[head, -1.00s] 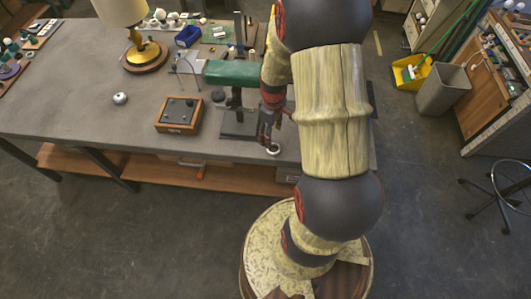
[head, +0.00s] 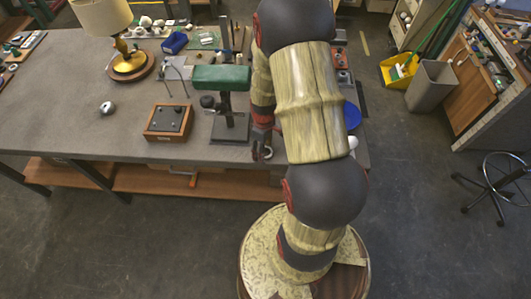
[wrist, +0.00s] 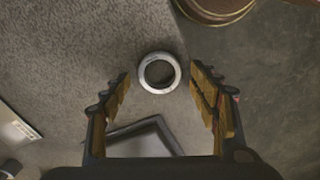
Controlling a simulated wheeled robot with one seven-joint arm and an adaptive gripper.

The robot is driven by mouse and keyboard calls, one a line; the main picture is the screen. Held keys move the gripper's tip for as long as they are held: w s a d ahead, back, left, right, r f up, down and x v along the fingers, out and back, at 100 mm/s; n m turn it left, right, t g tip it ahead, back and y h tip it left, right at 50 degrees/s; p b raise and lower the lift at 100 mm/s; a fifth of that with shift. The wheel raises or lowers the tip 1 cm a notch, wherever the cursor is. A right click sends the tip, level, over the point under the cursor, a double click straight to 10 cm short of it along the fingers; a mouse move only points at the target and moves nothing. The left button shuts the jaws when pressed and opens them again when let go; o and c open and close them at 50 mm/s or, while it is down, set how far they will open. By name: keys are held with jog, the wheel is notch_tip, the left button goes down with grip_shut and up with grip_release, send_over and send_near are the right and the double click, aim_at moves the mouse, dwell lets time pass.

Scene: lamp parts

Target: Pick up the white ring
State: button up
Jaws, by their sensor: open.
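The white ring (wrist: 142,75) lies flat near the table's edge in the wrist view, with its hole facing up. It sits between and just beyond the fingertips of my gripper (wrist: 160,84), and a gap shows on both sides. My gripper is open and empty, above the ring. In the head view the ring (head: 268,154) is a small pale spot at the front edge of the table, partly covered by my gripper (head: 261,146).
A green-topped stand (head: 222,78) on a dark base is left of my arm. A wooden box (head: 169,121) and a round silver object (head: 106,107) lie farther left. A lamp (head: 129,62) stands behind. A blue round thing (head: 352,116) shows right of my arm. Open floor lies in front.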

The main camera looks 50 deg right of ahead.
jog(key=shift+c, duration=0.8)
jog(key=c, duration=0.7)
jog(key=shift+r, duration=0.1)
jog(key=shift+c, duration=0.2)
